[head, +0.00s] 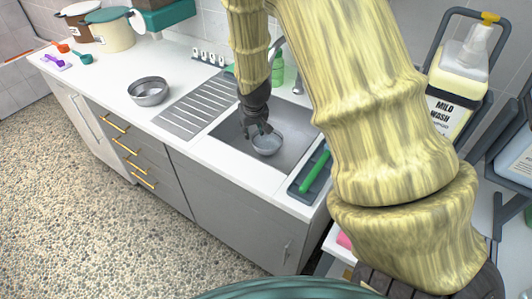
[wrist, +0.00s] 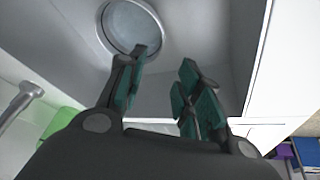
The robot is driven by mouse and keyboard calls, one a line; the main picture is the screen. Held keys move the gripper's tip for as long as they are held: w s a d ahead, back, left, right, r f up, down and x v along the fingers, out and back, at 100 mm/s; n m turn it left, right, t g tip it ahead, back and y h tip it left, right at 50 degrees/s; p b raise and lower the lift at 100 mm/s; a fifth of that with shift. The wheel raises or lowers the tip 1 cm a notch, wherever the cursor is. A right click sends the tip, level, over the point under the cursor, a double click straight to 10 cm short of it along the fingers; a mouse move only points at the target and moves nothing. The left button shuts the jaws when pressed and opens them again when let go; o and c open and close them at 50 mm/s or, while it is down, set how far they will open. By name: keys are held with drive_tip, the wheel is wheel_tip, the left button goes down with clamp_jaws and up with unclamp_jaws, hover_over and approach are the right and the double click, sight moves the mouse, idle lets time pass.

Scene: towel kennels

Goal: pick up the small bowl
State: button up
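A small metal bowl (head: 267,147) sits upright in the sink basin (head: 298,128). My gripper (head: 259,131) reaches down into the sink at the bowl's upper left side. In the wrist view my gripper (wrist: 164,62) is open, with a gap between its fingers. The left fingertip overlaps the bowl's rim in the picture; I cannot tell whether they touch. Nothing is held.
A larger metal bowl (head: 148,92) stands on the white counter left of the ribbed drainboard (head: 197,102). A tray with a green-handled tool (head: 315,171) lies right of the sink. The faucet (head: 279,48) and a green bottle (head: 277,68) stand behind the basin.

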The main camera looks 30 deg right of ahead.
drive_tip(key=f, duration=0.2)
approach(253, 142)
drive_tip(key=shift+s+a+f, duration=0.1)
drive_tip(key=shift+a+f, duration=0.05)
drive_tip(key=shift+f, duration=0.45)
drive_tip(key=shift+s+a+f, duration=0.1)
drive_tip(key=shift+a+f, duration=0.05)
drive_tip(key=shift+f, duration=0.45)
drive_tip(key=shift+d+p+x, duration=0.15)
drive_tip(key=shift+p+x, duration=0.3)
drive_tip(key=shift+x, duration=0.45)
drive_tip(key=shift+d+p+x, duration=0.1)
drive_tip(key=shift+p+x, duration=0.35)
drive_tip(key=shift+x, duration=1.25)
clamp_jaws()
